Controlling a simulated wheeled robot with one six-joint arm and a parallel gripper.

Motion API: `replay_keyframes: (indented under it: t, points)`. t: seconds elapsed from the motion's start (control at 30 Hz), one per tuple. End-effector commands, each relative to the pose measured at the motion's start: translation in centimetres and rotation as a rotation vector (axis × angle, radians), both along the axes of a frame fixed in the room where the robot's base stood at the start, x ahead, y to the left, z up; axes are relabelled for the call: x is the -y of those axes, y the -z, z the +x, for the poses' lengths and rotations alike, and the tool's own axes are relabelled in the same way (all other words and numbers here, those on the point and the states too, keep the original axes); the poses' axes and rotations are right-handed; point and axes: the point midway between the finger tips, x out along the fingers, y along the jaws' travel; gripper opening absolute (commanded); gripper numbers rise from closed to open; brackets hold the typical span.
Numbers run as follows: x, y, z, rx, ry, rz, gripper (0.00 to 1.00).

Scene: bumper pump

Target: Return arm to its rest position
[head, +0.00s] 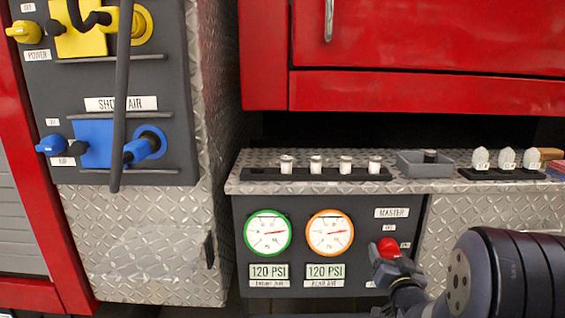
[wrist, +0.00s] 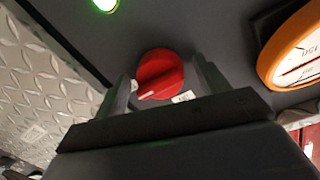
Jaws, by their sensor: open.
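The red master knob (head: 387,247) is on the dark gauge panel, below the MASTER label, in the head view. In the wrist view the red knob (wrist: 160,72) shows a white pointer line toward the lower left. My gripper (head: 400,268) is at the knob in the head view and partly covers it. In the wrist view my gripper (wrist: 165,88) is open, with one finger to each side of the knob. I cannot tell whether the fingers touch it. My dark arm reaches in from the lower right.
Green-ringed (head: 268,232) and orange-ringed (head: 330,233) gauges sit left of the knob, above 120 PSI displays. A diamond-plate ledge (head: 240,187) above holds small fittings and a grey tray (head: 424,169). A green light (wrist: 106,5) glows. Blue and yellow shore connections are at left.

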Motion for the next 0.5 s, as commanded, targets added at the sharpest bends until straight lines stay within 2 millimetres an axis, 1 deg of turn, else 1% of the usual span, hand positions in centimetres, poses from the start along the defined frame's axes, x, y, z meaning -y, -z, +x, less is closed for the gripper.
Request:
replay_keyframes:
  t: [0.5]
  points:
    - [0.11,0.07,0.0,-0.002,0.0,-0.392,0.7]
